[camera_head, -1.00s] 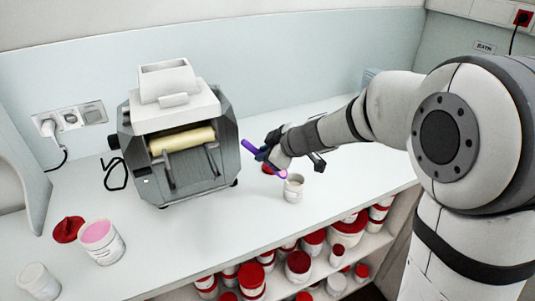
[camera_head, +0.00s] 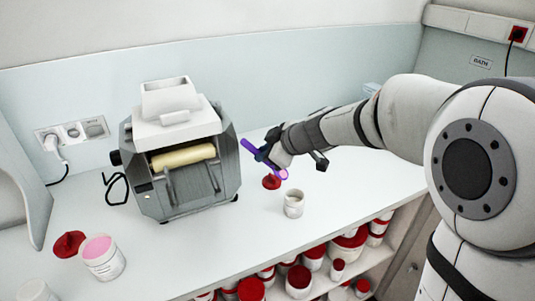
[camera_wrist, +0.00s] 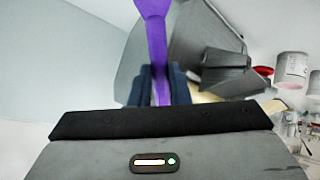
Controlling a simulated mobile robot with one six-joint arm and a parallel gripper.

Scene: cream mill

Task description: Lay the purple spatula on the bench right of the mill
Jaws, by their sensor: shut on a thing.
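The purple spatula (camera_head: 252,149) is held in my gripper (camera_head: 265,158), just right of the mill (camera_head: 183,150) in the head view.
A white open jar (camera_head: 293,205) and a red lid (camera_head: 271,182) stand on the bench below my gripper. A jar of pink stuff (camera_head: 103,262) and another red lid (camera_head: 69,244) lie at the front left. The bench is bare farther right.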

